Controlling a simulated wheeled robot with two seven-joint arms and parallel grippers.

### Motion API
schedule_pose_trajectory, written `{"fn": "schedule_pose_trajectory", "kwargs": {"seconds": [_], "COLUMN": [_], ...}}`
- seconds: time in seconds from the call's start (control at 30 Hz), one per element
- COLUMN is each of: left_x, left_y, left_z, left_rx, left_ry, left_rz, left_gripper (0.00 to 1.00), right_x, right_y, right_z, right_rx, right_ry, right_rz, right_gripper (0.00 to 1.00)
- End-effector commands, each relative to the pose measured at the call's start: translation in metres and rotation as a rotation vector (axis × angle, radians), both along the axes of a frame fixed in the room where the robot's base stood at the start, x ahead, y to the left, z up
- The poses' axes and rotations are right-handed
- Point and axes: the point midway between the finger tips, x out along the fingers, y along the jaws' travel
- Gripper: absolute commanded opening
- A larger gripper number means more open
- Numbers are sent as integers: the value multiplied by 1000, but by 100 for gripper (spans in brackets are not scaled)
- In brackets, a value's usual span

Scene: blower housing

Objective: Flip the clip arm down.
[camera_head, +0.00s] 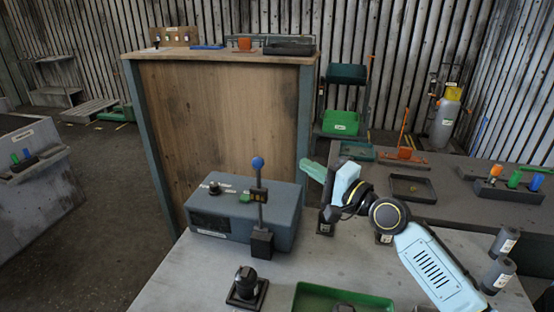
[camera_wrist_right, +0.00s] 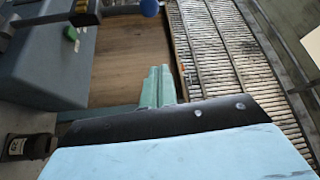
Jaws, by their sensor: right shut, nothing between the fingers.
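The upright grey arm with a blue ball (camera_head: 258,163) on top stands on a black base (camera_head: 261,243) at the front of the grey housing (camera_head: 240,205); I take it to be the clip arm. It points straight up, with a dark block (camera_head: 259,195) partway along it. In the right wrist view the blue ball (camera_wrist_right: 149,8) and the dark block (camera_wrist_right: 85,12) are at the top edge, partly cut off. My right gripper (camera_head: 312,171) is shut and empty, to the right of the arm and apart from it. Its green fingers (camera_wrist_right: 158,86) show together. My left gripper is not in view.
A small labelled black block (camera_head: 326,221) stands below my right gripper. A black knob fixture (camera_head: 246,284) and a green tray (camera_head: 342,292) are at the front of the table. A tall wooden panel (camera_head: 220,130) stands behind. The side bench holds a dark tray (camera_head: 411,188).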

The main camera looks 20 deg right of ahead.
Motion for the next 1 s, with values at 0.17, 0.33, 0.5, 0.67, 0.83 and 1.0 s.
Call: {"fn": "schedule_pose_trajectory", "kwargs": {"seconds": [0.17, 0.33, 0.5, 0.67, 0.83, 1.0], "left_x": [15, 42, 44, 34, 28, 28], "left_y": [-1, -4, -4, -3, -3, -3], "left_z": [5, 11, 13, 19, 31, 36], "left_rx": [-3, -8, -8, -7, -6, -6], "left_ry": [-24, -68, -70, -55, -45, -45], "left_rz": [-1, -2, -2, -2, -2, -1], "left_gripper": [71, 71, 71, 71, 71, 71], "right_x": [16, 45, 74, 85, 70, 62], "right_y": [8, 23, 37, 50, 63, 71], "right_z": [4, 8, 10, 9, 7, 3], "right_rx": [3, 3, 1, 0, 0, -1], "right_ry": [-1, -2, 0, 4, 2, 1], "right_rz": [1, 2, 1, 3, 2, 1], "right_gripper": [0, 0, 0, 0, 0, 0]}}
